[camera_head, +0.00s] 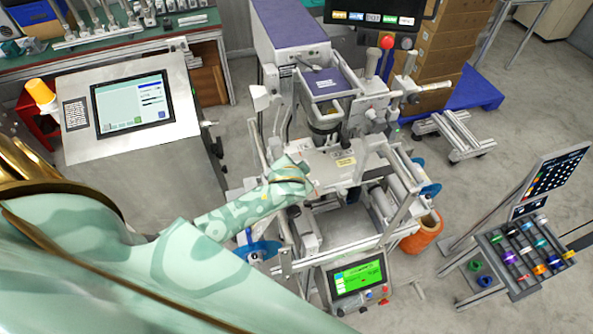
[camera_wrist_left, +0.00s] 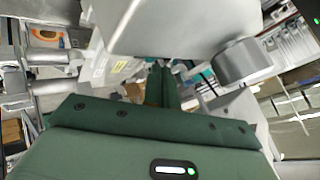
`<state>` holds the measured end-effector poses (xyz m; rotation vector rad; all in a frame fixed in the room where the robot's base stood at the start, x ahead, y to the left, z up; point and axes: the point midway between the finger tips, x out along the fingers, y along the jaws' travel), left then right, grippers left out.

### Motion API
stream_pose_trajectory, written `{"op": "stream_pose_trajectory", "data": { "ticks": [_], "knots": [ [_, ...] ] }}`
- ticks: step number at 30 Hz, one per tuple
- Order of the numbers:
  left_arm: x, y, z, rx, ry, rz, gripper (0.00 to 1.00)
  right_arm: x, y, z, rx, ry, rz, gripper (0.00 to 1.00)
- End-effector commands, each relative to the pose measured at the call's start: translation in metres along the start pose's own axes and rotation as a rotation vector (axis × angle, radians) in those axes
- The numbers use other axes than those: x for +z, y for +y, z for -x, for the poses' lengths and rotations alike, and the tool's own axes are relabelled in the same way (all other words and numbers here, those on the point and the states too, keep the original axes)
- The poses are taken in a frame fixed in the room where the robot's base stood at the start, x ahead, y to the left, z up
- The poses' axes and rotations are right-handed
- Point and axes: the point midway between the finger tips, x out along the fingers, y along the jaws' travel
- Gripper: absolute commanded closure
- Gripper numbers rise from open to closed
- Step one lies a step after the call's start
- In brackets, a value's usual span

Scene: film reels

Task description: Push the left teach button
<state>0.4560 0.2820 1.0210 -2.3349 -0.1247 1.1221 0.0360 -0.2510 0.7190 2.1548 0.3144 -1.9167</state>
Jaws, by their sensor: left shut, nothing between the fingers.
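My left arm reaches in from the left of the head view. My left gripper (camera_head: 311,184) is at the front left part of the grey machine (camera_head: 345,165), close to its metal plate. In the left wrist view its green fingers (camera_wrist_left: 161,84) are shut with nothing between them. The fingertips point toward the underside of a large grey housing (camera_wrist_left: 180,25), and a round grey knob-like part (camera_wrist_left: 242,62) is to their right. I cannot make out a left teach button; it may be too small or hidden behind my arm or gripper. My right gripper is not in view.
A green-lit control screen (camera_head: 357,276) with small red knobs stands at the machine's front. A steel console with a screen (camera_head: 131,104) is at the left.

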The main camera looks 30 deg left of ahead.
Motion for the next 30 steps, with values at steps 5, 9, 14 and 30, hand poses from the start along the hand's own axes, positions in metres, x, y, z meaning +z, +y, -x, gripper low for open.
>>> {"op": "stream_pose_trajectory", "data": {
  "ticks": [5,9,14,30],
  "knots": [
    [0.0,0.0001,0.0001,0.0,0.0,0.0,1.0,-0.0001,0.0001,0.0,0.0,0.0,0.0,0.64],
    [0.0004,0.0006,-0.0004,0.0,0.0,0.0,1.0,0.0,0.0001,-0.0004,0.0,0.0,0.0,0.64],
    [0.0013,0.0015,-0.0017,0.0,0.0,0.0,1.0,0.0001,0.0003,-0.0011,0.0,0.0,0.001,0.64],
    [0.0044,0.0047,-0.0057,0.001,0.0,0.0,1.0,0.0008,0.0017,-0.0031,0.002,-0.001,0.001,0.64]
  ]
}}
